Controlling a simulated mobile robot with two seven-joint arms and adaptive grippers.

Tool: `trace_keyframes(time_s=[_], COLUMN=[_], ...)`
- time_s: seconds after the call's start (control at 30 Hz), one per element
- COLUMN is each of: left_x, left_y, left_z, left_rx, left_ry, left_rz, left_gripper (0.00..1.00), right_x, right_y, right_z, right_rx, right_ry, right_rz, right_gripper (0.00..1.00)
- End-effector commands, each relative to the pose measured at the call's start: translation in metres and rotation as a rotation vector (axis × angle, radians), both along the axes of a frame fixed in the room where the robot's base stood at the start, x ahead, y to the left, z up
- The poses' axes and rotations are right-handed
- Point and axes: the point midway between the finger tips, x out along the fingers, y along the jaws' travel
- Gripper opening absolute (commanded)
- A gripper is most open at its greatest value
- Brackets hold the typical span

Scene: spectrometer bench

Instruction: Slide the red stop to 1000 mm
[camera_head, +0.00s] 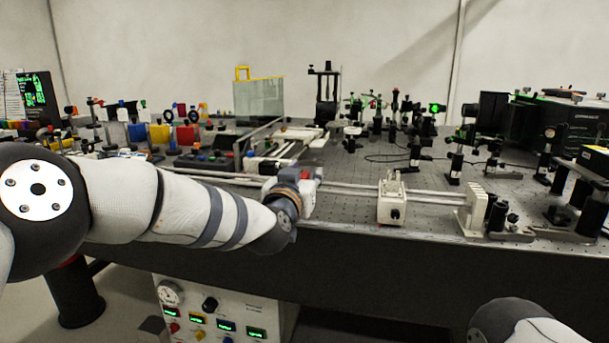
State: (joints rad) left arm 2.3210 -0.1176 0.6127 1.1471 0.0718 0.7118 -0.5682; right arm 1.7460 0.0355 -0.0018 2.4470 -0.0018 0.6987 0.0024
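A long pale rail (345,189) runs left to right along the front part of the bench. A white carriage block (392,208) sits on it right of centre. My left arm reaches in from the left, and its gripper (311,186) is at the rail, left of the carriage and apart from it. A small red patch (304,175) shows at the gripper; it may be the red stop, mostly hidden by my wrist. The fingertips are too small and covered to tell open from shut. The scale marks cannot be read. Only a part of my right arm shows, at the bottom right.
A white end block (477,206) closes the rail's right end. Optics on posts (455,150) stand behind and to the right. A clear panel with a yellow handle (259,102) stands at the back. Perforated bench top (340,218) is free in front of the rail, between gripper and carriage.

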Motion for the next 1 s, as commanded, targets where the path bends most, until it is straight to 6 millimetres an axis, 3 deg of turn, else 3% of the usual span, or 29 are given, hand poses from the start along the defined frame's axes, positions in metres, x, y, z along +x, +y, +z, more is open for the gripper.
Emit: trace_keyframes(time_s=[0.17,0.27,0.5,0.7,1.0], left_x=[-0.003,-0.015,-0.069,-0.105,-0.114], left_y=[0.001,0.005,0.023,0.035,0.038], left_z=[0.001,0.001,0.002,0.001,0.000], left_rx=[0.001,0.002,0.002,0.000,0.000], left_ry=[-0.001,-0.001,-0.001,0.000,-0.001], left_rz=[-0.001,-0.001,-0.001,0.000,0.001], left_gripper=[0.33,0.33,0.33,0.33,0.33], right_x=[0.000,0.000,0.000,0.000,0.000], right_y=[0.000,0.000,0.000,0.000,0.000], right_z=[0.000,0.000,0.000,0.000,0.000], right_rx=[0.000,0.000,0.000,0.000,0.000], right_ry=[0.000,0.000,0.000,0.000,0.000], right_rz=[0.000,0.000,0.000,0.000,0.000], right_gripper=[0.40,0.40,0.40,0.40,0.40])
